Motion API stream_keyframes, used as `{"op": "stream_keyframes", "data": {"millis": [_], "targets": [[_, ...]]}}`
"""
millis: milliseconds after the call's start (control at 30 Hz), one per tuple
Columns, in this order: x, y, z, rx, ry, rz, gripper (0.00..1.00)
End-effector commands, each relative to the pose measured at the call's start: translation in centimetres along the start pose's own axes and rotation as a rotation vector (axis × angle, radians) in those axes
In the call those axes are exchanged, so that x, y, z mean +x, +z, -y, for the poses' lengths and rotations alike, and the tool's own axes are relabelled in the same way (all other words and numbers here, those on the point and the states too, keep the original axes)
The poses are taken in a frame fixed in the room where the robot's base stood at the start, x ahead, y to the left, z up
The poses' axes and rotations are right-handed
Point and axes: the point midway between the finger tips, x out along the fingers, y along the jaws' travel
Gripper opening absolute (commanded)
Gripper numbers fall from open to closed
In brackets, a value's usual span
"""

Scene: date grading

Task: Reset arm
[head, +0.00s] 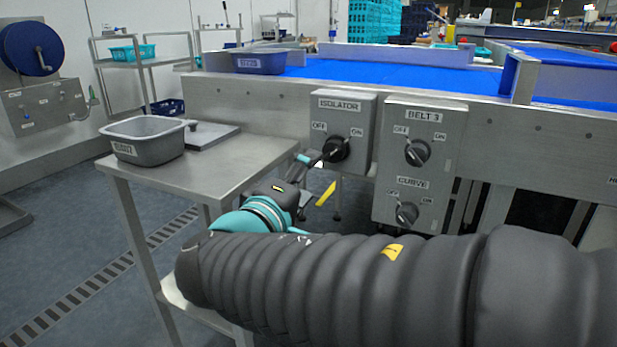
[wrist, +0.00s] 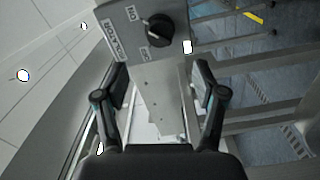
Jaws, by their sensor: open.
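My gripper (head: 314,160) is in front of the isolator box (head: 341,108) in the head view, left of and close to its black knob (head: 338,149). In the wrist view the two fingers stand wide apart with nothing between the fingertips (wrist: 162,78). The isolator knob (wrist: 158,30) shows there beyond the fingertips, apart from both fingers. The isolator knob carries OFF and ON labels; its exact setting is hard to read. My grey-sleeved arm fills the lower part of the head view and hides what is behind it.
Right of the isolator is a box with the BELT 3 knob (head: 417,152) and CURVE knob (head: 406,214). A steel table (head: 215,160) at left holds a grey tub (head: 146,152). The blue conveyor belt (head: 400,76) runs behind. Open floor (head: 60,230) lies far left.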

Motion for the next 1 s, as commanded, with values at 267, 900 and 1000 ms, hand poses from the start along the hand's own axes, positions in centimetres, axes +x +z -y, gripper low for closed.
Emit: {"op": "stream_keyframes", "data": {"millis": [267,900,1000], "targets": [[-0.1,0.2,1.8,-0.094,-0.078,0.004,0.70],[-7.2,15.9,12.9,0.128,-1.016,0.345,0.70],[-8.4,17.6,12.1,0.296,-1.105,0.403,0.70]]}}
